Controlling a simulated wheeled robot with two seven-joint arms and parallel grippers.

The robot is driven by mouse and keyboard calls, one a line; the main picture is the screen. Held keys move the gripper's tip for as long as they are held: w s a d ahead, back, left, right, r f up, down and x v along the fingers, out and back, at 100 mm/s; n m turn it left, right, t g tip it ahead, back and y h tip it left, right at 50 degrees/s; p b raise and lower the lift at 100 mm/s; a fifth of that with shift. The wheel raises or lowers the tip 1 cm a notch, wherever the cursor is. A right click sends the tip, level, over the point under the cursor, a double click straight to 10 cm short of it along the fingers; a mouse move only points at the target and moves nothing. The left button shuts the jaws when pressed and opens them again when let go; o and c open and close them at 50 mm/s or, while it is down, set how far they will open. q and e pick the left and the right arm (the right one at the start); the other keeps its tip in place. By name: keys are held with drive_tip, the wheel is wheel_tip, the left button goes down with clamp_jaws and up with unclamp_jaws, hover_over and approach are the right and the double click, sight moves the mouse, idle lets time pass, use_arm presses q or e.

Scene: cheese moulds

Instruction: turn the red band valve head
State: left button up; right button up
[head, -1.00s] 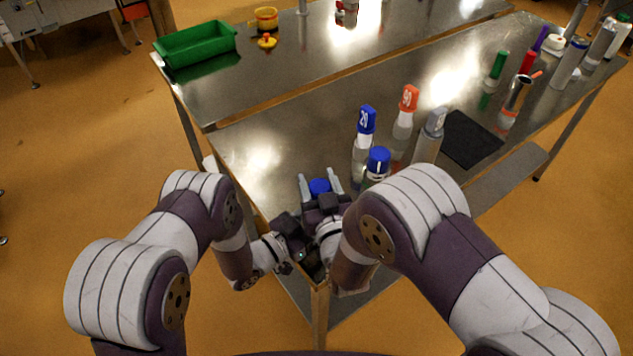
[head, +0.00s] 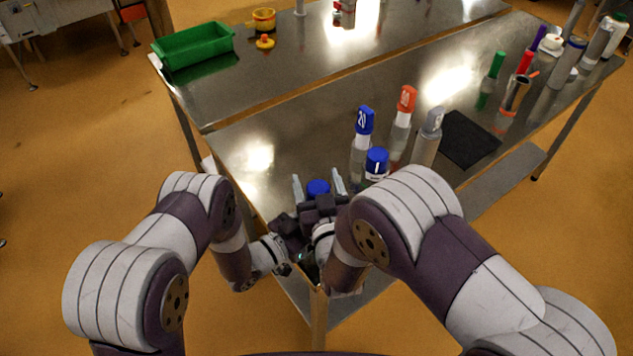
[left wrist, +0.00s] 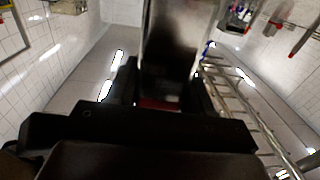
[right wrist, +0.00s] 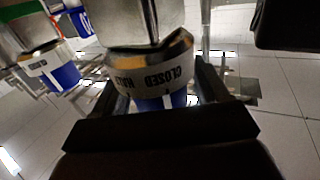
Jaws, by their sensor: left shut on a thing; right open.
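My right gripper (head: 317,181) is open, with its pale fingers either side of a blue cap (head: 318,188) near the table's front edge. In the right wrist view, the open fingers flank a valve head with a white band (right wrist: 155,79) marked "CLOSED" and blue below it; whether they touch it is unclear. My left gripper (left wrist: 165,88) is shut on a shiny grey cylindrical body (left wrist: 178,45). A red strip (left wrist: 160,103) shows at that body's lower edge in the left wrist view. In the head view, the left fingertips are hidden among dark hand parts.
A blue bottle head marked 20 (head: 364,121), an orange-red one (head: 406,98), a grey one (head: 432,119) and another blue cap (head: 377,160) stand close right of the hands. A black mat (head: 468,138) lies beyond.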

drive_tip(key=v, duration=0.7)
drive_tip(key=shift+s, duration=0.25)
use_arm(q)
drive_tip(key=o, duration=1.4)
drive_tip(key=shift+o, duration=0.2)
